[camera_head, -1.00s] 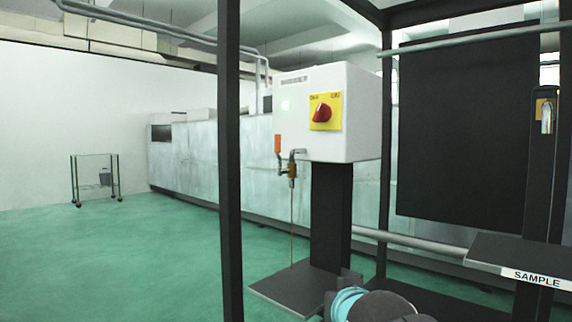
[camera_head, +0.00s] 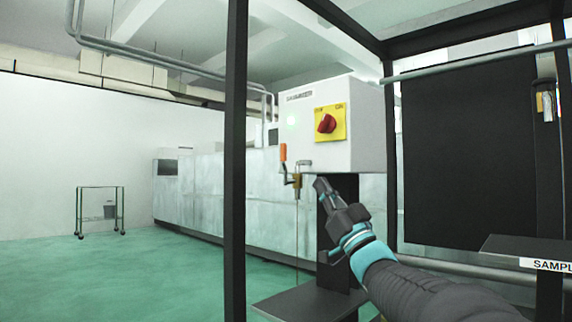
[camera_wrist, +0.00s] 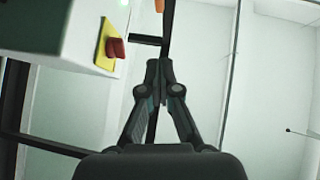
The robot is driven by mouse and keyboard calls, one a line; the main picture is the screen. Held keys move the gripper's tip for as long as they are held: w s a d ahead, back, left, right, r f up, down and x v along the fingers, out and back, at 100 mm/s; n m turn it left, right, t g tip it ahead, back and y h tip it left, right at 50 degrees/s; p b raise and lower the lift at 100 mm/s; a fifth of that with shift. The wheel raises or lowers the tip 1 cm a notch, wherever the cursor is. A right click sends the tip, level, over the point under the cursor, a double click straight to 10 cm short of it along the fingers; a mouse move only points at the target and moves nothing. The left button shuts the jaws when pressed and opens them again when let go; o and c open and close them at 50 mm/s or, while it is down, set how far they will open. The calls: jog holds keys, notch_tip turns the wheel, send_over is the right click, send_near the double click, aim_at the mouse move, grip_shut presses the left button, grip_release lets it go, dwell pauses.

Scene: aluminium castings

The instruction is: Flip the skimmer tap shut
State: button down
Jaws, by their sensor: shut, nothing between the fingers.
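The skimmer tap is a small brass tap (camera_head: 296,181) under the lower left corner of the white box (camera_head: 310,152). Its orange lever (camera_head: 283,153) stands upright on the tap's left side. A thin pale vertical line runs down from the tap; I cannot tell whether it is a stream or a rod. My gripper (camera_head: 320,186) is shut and empty, just right of the tap and below the box, apart from it in the picture. In the wrist view my gripper (camera_wrist: 158,66) has its fingertips together, and an orange bit of the lever (camera_wrist: 159,5) shows at the top edge.
A red rotary switch (camera_head: 326,123) on a yellow plate sits on the box front. A dark post stands below the box, behind my gripper. A dark frame upright (camera_head: 236,200) stands left of the tap. A shelf marked SAMPLE (camera_head: 530,248) is at right.

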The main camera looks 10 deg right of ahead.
send_near(285, 148)
notch_tip(285, 148, up, 4)
jog(key=shift+w+a+r, duration=0.1)
jog(key=shift+w+a, duration=0.2)
jog(key=shift+w, duration=0.35)
jog(key=shift+w+a, duration=0.25)
jog(key=shift+w, duration=0.4)
jog(key=shift+w+a+r, duration=0.1)
jog(key=shift+w+a, duration=0.2)
jog(key=shift+w, duration=0.35)
jog(key=shift+p, duration=0.4)
